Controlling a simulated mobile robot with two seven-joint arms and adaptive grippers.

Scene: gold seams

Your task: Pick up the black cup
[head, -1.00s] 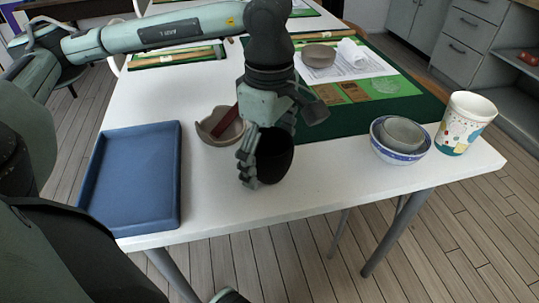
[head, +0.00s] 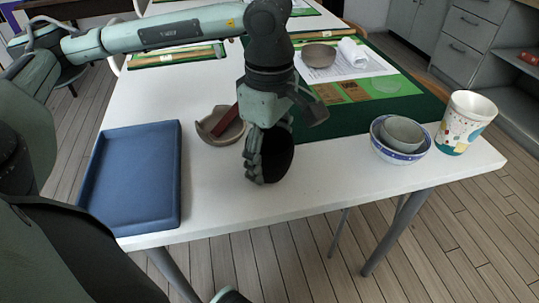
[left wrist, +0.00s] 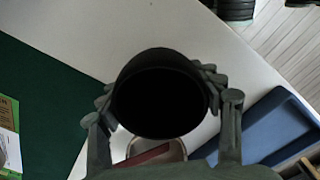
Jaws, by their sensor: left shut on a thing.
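The black cup (head: 277,158) is near the front middle of the white table in the head view, partly hidden behind my left gripper (head: 266,152). In the left wrist view the cup (left wrist: 160,96) shows its dark round opening, with the fingers of my left gripper (left wrist: 160,103) on both sides of it. The gripper is shut on the cup. I cannot tell whether the cup's base touches the table. My right gripper is not in view.
A blue tray (head: 130,222) lies to the left on the table (head: 220,200). A blue-and-white bowl (head: 392,155) holding a grey bowl (head: 403,132) and a spotted cup (head: 465,122) stand right.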

